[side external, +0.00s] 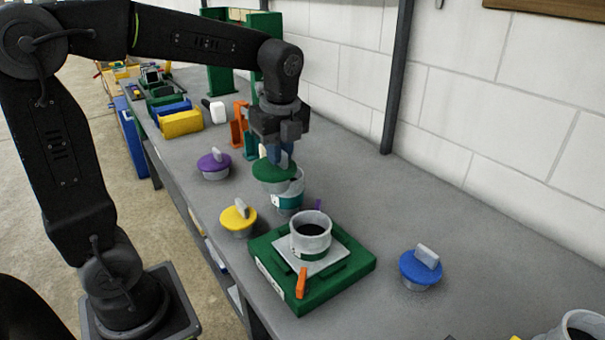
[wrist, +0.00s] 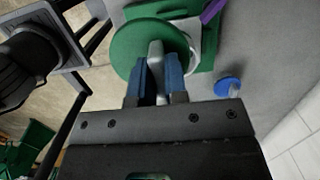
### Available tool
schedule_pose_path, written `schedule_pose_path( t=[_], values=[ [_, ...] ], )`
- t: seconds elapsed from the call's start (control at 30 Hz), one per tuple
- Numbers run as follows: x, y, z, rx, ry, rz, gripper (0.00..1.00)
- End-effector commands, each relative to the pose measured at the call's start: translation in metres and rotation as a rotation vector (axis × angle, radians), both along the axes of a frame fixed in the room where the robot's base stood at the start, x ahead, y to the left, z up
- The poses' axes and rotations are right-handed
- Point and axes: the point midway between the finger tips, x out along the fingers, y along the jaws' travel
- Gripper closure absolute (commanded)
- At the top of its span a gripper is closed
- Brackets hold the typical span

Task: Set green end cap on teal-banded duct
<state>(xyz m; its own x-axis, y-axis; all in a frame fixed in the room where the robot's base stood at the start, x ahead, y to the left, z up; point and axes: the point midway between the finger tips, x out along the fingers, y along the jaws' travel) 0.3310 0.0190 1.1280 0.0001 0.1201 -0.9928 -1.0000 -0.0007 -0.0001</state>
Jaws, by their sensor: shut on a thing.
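My gripper (side external: 280,155) is shut on the upright grey fin of the green end cap (side external: 273,171). In the wrist view, my blue fingers (wrist: 156,66) pinch the fin, and the round green cap (wrist: 128,50) lies below them. The teal-banded duct (side external: 287,199) is a short grey cylinder standing on the bench. In the side view, the cap overlaps the duct's upper left and hides part of its rim. The cap looks roughly level; whether it touches the duct cannot be told.
A green fixture (side external: 347,264) with an orange lever (side external: 301,283) holds another open duct (side external: 311,234) in front. Yellow (side external: 238,216), purple (side external: 214,163) and blue (side external: 421,267) caps stand around on the bench. The bench right of the teal-banded duct is clear.

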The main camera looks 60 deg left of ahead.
Motion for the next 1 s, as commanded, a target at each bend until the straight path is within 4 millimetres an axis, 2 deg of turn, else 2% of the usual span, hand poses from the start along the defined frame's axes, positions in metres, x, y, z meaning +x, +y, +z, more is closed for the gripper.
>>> schedule_pose_path(
  t=[0.1, 0.27, 0.43, 0.6, 0.7, 0.83, 1.0],
  values=[
    [-0.006, 0.016, 0.011, 0.0, -0.002, 0.004, 1.0],
    [-0.005, 0.031, 0.017, 0.0, 0.001, 0.002, 1.0],
    [0.026, 0.053, 0.01, -0.001, 0.004, 0.002, 1.0],
    [0.063, 0.079, -0.006, -0.002, 0.005, 0.002, 1.0],
    [0.079, 0.091, -0.014, -0.001, 0.002, 0.001, 1.0],
    [0.089, 0.1, -0.021, -0.001, 0.002, 0.0, 1.0],
    [0.092, 0.102, -0.031, 0.0, 0.001, -0.001, 1.0]
  ],
)
